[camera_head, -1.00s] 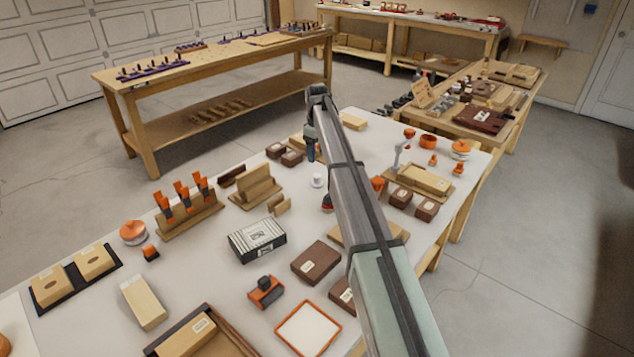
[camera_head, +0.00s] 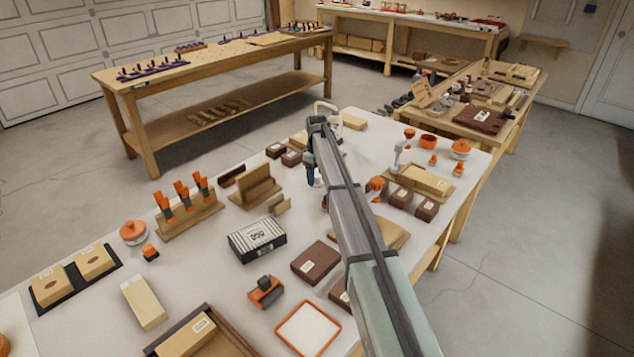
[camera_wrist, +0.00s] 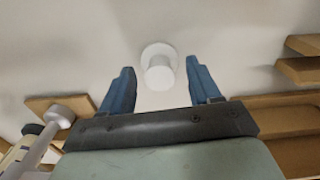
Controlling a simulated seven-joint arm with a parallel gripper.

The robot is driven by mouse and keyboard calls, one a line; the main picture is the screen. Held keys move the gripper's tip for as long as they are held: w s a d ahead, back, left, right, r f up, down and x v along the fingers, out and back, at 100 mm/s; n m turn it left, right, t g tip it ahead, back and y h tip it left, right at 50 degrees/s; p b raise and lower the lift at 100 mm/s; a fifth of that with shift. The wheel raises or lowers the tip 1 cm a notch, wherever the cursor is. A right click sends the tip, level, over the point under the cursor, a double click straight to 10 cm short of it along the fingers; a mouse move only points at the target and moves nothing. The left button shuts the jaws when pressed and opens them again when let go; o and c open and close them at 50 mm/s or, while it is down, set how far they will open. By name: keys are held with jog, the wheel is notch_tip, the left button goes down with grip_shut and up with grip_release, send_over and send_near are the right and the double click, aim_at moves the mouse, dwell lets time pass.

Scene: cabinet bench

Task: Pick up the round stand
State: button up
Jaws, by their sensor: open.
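The round stand (camera_wrist: 158,68) is a small white piece with a wide round base and a narrower round post, upright on the white bench top. It shows in the wrist view between and slightly beyond the fingertips. My gripper (camera_wrist: 160,78) is open, with one blue finger on each side of the stand and a gap to it on both sides. In the head view my gripper (camera_head: 310,168) hangs low over the middle of the bench, and my arm and fingers largely hide the stand there.
Wooden holders (camera_head: 257,187) stand left of my gripper, and brown boxes (camera_head: 275,150) lie behind them. A striped box (camera_head: 257,239) lies nearer. A grey upright fixture (camera_head: 400,152) stands to the right; a grey rod on a wooden base (camera_wrist: 58,117) shows at left in the wrist view.

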jog(key=shift+c, duration=0.3)
jog(key=c, duration=1)
jog(key=shift+c, duration=0.2)
jog(key=shift+r, duration=0.1)
